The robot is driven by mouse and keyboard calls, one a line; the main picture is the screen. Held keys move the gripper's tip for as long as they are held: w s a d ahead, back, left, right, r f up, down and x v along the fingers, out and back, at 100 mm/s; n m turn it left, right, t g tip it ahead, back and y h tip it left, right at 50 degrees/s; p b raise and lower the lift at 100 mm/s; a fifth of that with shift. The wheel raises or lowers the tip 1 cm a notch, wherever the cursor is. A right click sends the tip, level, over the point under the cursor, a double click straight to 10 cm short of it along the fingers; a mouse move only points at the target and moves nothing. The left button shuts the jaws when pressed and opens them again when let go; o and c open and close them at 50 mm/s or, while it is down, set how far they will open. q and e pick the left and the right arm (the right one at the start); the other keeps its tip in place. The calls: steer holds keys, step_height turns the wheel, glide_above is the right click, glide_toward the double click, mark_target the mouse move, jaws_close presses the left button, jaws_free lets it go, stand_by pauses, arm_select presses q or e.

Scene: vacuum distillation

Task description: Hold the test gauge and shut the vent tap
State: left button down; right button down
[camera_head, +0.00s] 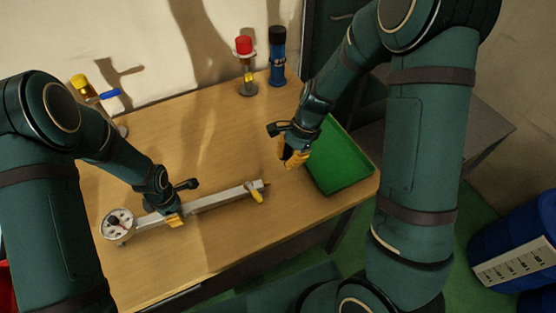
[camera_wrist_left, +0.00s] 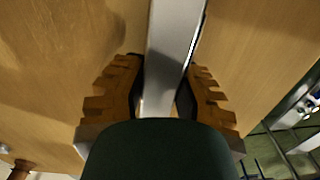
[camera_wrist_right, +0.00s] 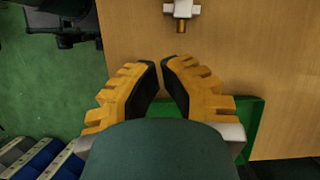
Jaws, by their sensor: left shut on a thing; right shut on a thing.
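The test gauge (camera_head: 117,223) has a round white dial at the left end of a long grey bar that lies across the table's front half. My left gripper (camera_head: 174,216) is shut on this bar near the dial; the bar (camera_wrist_left: 168,60) runs between its fingers in the left wrist view. A small yellow lever, likely the vent tap (camera_head: 256,192), is at the bar's right end. My right gripper (camera_head: 292,158) is to the right of and behind that end, apart from it. Its fingertips (camera_wrist_right: 160,65) are nearly together, and I see nothing between them.
A green tray (camera_head: 357,178) lies at the table's right edge, beside my right gripper. A red-topped item (camera_head: 244,47) and a dark blue cylinder (camera_head: 278,60) stand at the back. A yellow-topped item (camera_head: 78,81) is at the back left. The table's middle is clear.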

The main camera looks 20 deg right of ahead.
mark_target(254, 192)
arm_select(q)
steer(key=shift+s, duration=0.1)
arm_select(e)
steer(key=x, duration=0.3)
steer(key=s+x, duration=0.1)
steer(key=x, duration=0.2)
steer(key=d+x, duration=0.1)
steer(key=x, duration=0.2)
steer(key=shift+s+f, duration=0.25)
steer(key=shift+f, duration=0.05)
steer(key=a, duration=0.3)
steer(key=shift+s+f, duration=0.3)
steer(key=shift+f, duration=0.05)
steer(key=shift+s+a, duration=0.1)
steer(key=shift+a, duration=0.5)
